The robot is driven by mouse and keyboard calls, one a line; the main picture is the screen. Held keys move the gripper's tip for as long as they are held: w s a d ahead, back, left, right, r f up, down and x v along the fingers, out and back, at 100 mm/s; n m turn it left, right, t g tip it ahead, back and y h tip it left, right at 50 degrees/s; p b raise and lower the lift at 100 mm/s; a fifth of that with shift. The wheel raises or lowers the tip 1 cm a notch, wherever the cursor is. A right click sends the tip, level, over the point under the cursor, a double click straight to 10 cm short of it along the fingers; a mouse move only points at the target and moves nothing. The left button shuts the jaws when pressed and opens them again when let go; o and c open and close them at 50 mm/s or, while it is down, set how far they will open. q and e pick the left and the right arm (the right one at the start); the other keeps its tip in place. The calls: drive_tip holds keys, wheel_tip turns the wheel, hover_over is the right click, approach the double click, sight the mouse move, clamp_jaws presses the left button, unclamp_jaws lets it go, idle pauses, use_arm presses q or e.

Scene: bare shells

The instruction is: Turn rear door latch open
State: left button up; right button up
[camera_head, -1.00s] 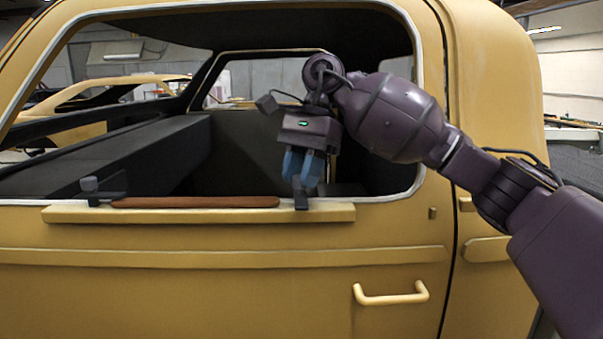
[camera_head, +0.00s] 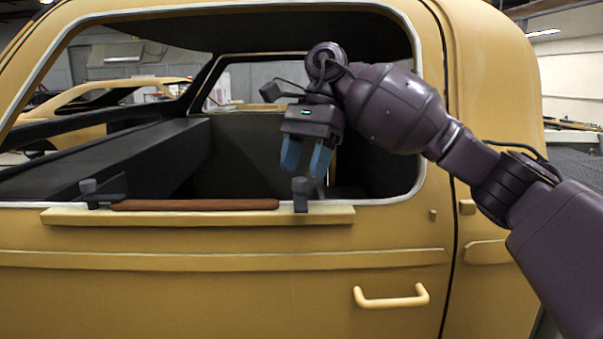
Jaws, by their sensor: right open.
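A yellow vehicle shell (camera_head: 240,285) fills the view, with a yellow ledge (camera_head: 200,216) below its window opening. A dark grey latch (camera_head: 300,196) stands upright at the ledge's right end. A similar latch (camera_head: 96,197) at the left end has its base turned sideways along the ledge. Which one is the task's rear latch is not marked. My right gripper (camera_head: 304,168) points down just above the right latch, its two blue fingers spread and empty, apart from the latch. My left gripper is out of view.
A brown bar (camera_head: 195,204) lies along the ledge between the latches. A yellow pull handle (camera_head: 391,297) sits lower on the door. The window's pale frame (camera_head: 420,150) borders the opening behind my right arm. Another yellow shell (camera_head: 90,110) stands beyond.

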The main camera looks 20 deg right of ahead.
drive_tip(key=v, duration=0.8)
drive_tip(key=shift+r+p, duration=0.3)
drive_tip(key=shift+p, duration=0.05)
drive_tip(key=shift+d+f, duration=0.1)
